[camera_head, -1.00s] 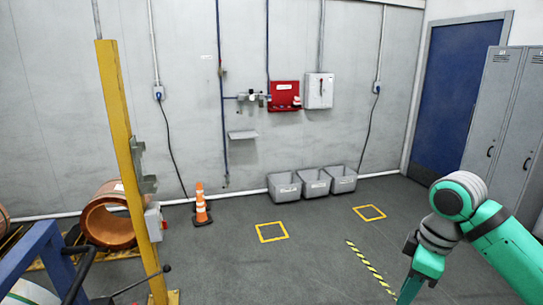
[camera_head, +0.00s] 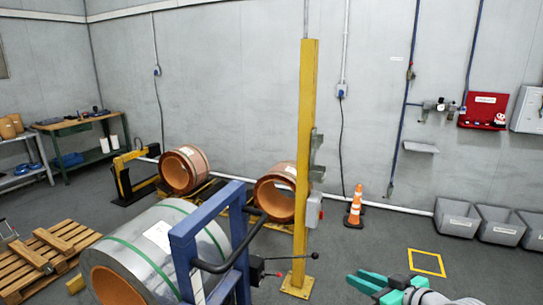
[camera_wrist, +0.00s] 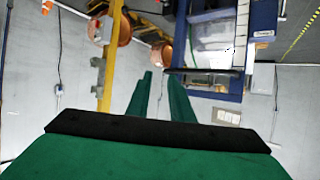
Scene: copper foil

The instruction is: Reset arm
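My gripper (camera_head: 362,281) shows at the bottom right of centre in the head view, with green fingers pointing left over the grey floor. In the wrist view, the two green fingers of my gripper (camera_wrist: 160,76) stand apart with a gap between them. Nothing is held between them. Part of my arm shows at the lower edge of the head view; the rest is out of frame.
A yellow post (camera_head: 305,150) stands left of my gripper. A blue frame (camera_head: 212,235) and a large steel coil (camera_head: 150,240) are at the front left. An orange cone (camera_head: 355,205) and grey bins (camera_head: 457,217) stand by the wall. Floor around the yellow square (camera_head: 427,262) is clear.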

